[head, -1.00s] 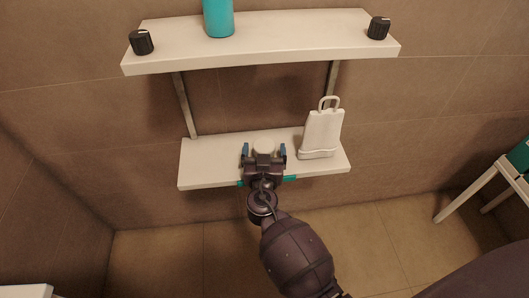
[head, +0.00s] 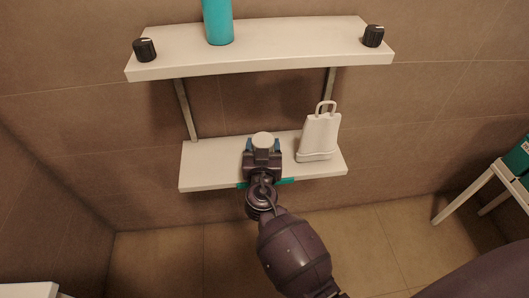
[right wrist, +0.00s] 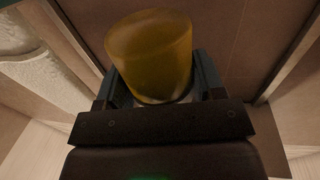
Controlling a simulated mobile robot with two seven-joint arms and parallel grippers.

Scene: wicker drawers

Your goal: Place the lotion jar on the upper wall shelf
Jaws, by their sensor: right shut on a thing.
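The lotion jar (head: 263,139) shows a pale round lid in the head view, at the middle of the lower wall shelf (head: 212,166). In the right wrist view the jar (right wrist: 150,55) is amber and stands between the fingers. My right gripper (head: 263,146) is shut on it, with a finger on each side; it also shows in the right wrist view (right wrist: 155,88). The jar looks upright; I cannot tell whether it touches the shelf. The upper wall shelf (head: 290,50) is above. My left gripper is not in view.
On the upper shelf stand a teal bottle (head: 218,22) and two black knob-like items (head: 145,49), (head: 373,36) at its ends; free room lies between them. A white bag-shaped item (head: 319,135) stands right of the jar. A stand (head: 470,192) is at far right.

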